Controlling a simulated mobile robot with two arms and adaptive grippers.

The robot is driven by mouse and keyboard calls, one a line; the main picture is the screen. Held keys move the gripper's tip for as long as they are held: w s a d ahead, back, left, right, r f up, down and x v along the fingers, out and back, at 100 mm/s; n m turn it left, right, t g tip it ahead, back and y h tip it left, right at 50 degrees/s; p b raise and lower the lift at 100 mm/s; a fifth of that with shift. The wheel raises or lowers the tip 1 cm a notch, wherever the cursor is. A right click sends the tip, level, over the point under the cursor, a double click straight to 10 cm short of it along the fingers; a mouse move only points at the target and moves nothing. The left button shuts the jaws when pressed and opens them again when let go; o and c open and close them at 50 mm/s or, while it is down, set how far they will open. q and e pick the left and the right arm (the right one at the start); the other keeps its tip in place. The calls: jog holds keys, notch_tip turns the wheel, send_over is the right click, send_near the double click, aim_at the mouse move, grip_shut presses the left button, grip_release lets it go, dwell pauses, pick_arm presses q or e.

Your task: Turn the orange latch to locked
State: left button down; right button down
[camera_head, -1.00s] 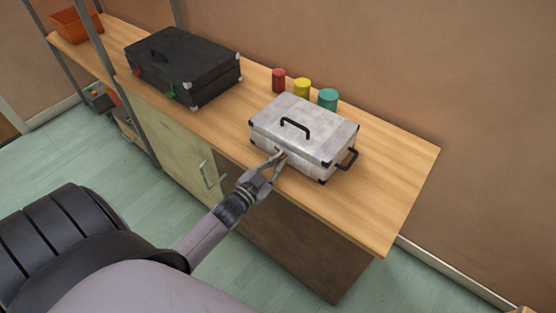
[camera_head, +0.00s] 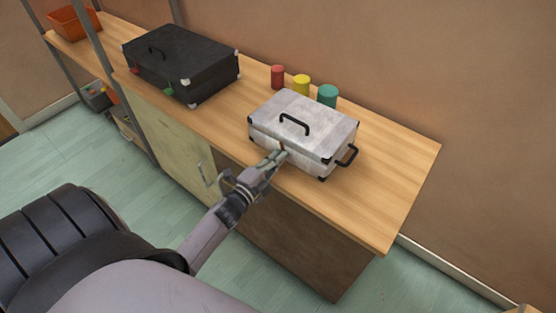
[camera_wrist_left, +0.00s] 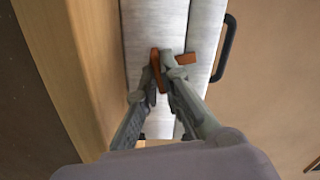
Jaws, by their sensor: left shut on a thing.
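A whitish-grey case (camera_head: 300,118) with a black top handle stands closed on the wooden bench. In the left wrist view its pale front (camera_wrist_left: 150,28) carries an orange-brown latch (camera_wrist_left: 156,66). My left gripper (camera_head: 279,155) is at the front of the case. In the left wrist view its fingers (camera_wrist_left: 160,70) are shut on the latch, one finger on either side. A second short orange-brown piece (camera_wrist_left: 186,59) sits just right of the fingers, tilted. The fingers partly hide the latch. My right gripper is not in view.
A black case (camera_head: 185,62) with red and green parts on its front stands to the left. Red (camera_head: 278,77), yellow (camera_head: 302,84) and teal (camera_head: 327,96) cylinders stand behind the white case. The bench (camera_head: 385,195) is clear on the right. An orange bin (camera_head: 72,24) is far left.

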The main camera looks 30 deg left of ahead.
pick_arm(q)
jog(key=shift+f+m+b, duration=0.1)
jog(key=shift+m+b, duration=0.3)
jog(key=shift+m, duration=1)
jog(key=c, duration=1.8)
grip_release()
jog(key=shift+o, duration=0.2)
jog(key=shift+s, duration=0.3)
jog(key=s, duration=1.1)
jog(key=shift+s+a, duration=0.25)
jog(key=shift+a, duration=0.1)
